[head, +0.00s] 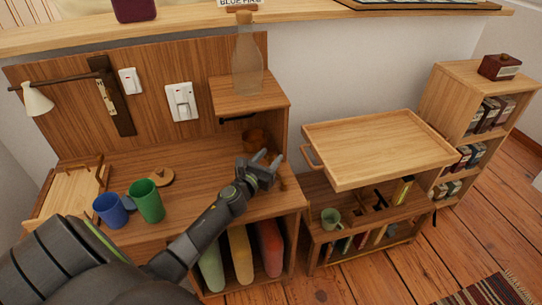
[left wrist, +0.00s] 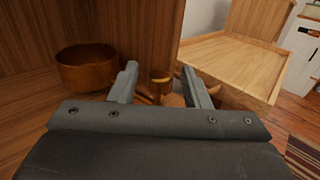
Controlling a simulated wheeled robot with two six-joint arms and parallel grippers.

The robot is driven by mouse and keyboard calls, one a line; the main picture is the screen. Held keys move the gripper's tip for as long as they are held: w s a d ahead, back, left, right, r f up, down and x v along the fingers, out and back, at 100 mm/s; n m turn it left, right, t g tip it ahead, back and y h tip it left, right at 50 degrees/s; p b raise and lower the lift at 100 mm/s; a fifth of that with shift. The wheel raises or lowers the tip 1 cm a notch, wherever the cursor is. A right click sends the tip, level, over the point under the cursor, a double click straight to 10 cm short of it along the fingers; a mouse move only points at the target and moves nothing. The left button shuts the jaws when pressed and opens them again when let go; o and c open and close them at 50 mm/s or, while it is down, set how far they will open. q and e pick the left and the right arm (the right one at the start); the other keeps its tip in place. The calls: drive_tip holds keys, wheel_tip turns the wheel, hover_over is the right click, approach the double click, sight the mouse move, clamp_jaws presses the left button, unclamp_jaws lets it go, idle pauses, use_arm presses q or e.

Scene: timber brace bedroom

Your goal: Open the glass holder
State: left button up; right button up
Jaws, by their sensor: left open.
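My left gripper (head: 269,157) is open and empty over the right end of the wooden desk (head: 195,170). In the left wrist view its two fingers (left wrist: 159,75) are apart, with a small brown cup-like object (left wrist: 160,88) with a yellow band seen between them, beyond the fingers. A brown round pot (left wrist: 86,68) stands left of the fingers; it also shows behind the gripper in the head view (head: 254,139). No part is clearly recognisable as the glass holder. A dark fitting (head: 237,118) sits under the small wooden shelf (head: 250,94). My right gripper is out of view.
A clear bottle (head: 247,62) stands on the small shelf. Blue (head: 110,210) and green (head: 147,201) cups stand on the desk's left. A wooden tray-topped cart (head: 380,145) stands to the right, with a green mug (head: 331,219) below. A bookshelf (head: 440,105) is farther right.

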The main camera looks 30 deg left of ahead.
use_arm(q)
drive_tip(key=shift+w, duration=0.7)
drive_tip(key=shift+c, duration=0.4)
clamp_jaws()
